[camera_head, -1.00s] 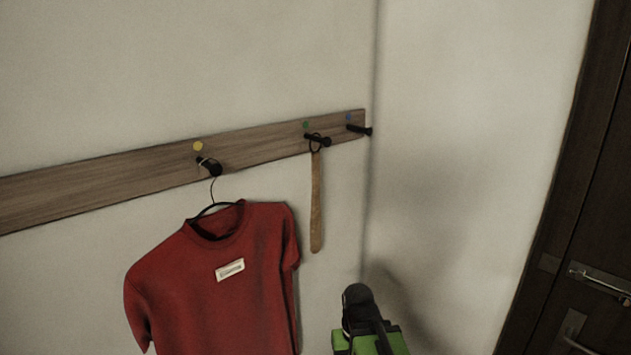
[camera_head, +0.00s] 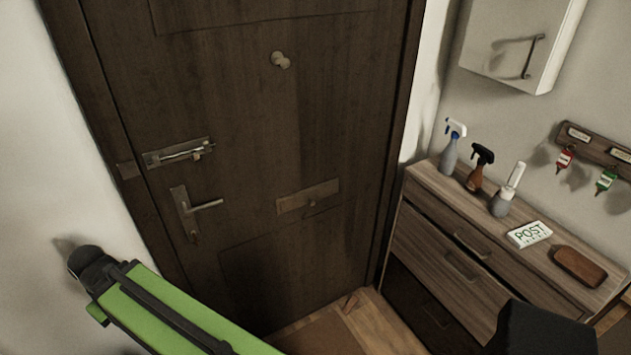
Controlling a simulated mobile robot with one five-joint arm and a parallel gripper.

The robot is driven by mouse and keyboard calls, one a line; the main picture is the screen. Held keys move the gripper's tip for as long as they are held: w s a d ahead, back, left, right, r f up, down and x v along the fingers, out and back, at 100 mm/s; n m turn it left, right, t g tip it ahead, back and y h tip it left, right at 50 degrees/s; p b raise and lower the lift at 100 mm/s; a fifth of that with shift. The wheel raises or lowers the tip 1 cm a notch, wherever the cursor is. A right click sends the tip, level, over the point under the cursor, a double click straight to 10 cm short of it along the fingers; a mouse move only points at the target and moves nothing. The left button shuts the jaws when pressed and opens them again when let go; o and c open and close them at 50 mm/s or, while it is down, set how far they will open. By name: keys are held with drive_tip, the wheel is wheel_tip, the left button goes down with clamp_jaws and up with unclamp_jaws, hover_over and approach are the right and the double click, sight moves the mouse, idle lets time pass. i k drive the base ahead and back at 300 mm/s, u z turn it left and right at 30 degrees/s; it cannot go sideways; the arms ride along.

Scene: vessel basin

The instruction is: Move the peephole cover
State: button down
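The peephole cover (camera_head: 280,60) is a small pale metal piece on the upper part of the dark wooden door (camera_head: 320,130). It looks like a round disc with a knob-like part at its lower right. Whether the peephole is covered is too small to tell. My green arm link (camera_head: 170,312) with a black joint shows at the lower left, well below and left of the cover. No gripper fingers can be made out in the head view.
The shut door has a sliding bolt (camera_head: 180,152), a lever handle (camera_head: 205,205) and a mail-slot flap (camera_head: 308,197). A drawer chest (camera_head: 455,245) with spray bottles and a POST card (camera_head: 529,234) stands at the right, under a wall cabinet (camera_head: 515,45). A dark block (camera_head: 540,330) fills the bottom right.

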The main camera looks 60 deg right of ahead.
sight(277, 58)
drive_tip(key=z, duration=1.25)
drive_tip(key=k, duration=0.95)
drive_tip(key=z, duration=0.2)
drive_tip(key=i, duration=1)
drive_tip(key=z, duration=0.1)
